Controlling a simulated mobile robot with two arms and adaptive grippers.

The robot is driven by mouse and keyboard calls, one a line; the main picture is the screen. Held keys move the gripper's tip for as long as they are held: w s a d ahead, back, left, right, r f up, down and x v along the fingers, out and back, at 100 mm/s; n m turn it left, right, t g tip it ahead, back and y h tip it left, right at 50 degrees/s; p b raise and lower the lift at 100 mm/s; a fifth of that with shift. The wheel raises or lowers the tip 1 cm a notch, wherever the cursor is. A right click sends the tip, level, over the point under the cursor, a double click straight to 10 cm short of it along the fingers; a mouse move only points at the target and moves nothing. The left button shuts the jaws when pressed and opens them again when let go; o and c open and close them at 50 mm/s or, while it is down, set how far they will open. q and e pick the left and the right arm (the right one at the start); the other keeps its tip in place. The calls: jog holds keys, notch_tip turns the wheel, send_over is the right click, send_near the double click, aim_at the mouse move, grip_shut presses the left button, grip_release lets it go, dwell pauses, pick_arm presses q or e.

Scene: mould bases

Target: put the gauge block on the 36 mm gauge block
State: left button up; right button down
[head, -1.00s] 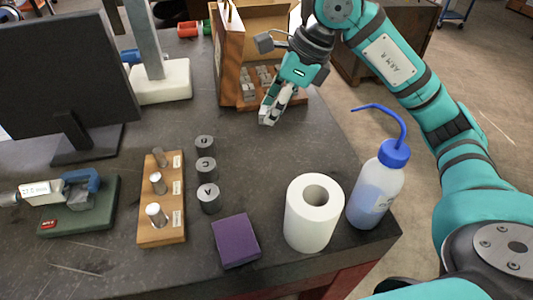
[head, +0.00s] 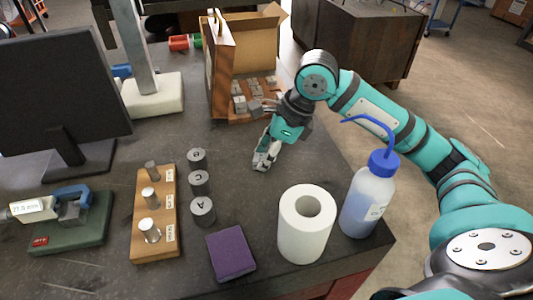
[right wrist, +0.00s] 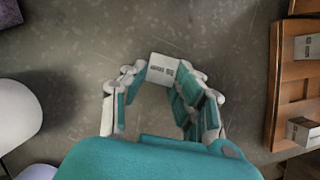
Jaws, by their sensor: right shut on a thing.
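My right gripper (head: 264,162) is shut on a small pale grey gauge block (right wrist: 165,70). In the right wrist view the block sits between the fingertips, its printed face showing; the marking is too small to read surely. In the head view the gripper is over the dark bench, in front of the open wooden case (head: 216,75). Several grey gauge blocks (head: 254,88) stand in the case's tray. Two more blocks show at the right of the right wrist view, one of them here (right wrist: 307,46). I cannot tell which is the 36 mm one. My left gripper is not in view.
A white roll (head: 291,245) and a blue-capped wash bottle (head: 366,205) stand at the front right. A purple block (head: 231,253), several grey lettered cylinders (head: 203,211) and a wooden pin stand (head: 155,246) are nearer the left.

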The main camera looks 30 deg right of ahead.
jog(key=c, duration=1)
grip_release()
jog(key=shift+f, duration=0.1)
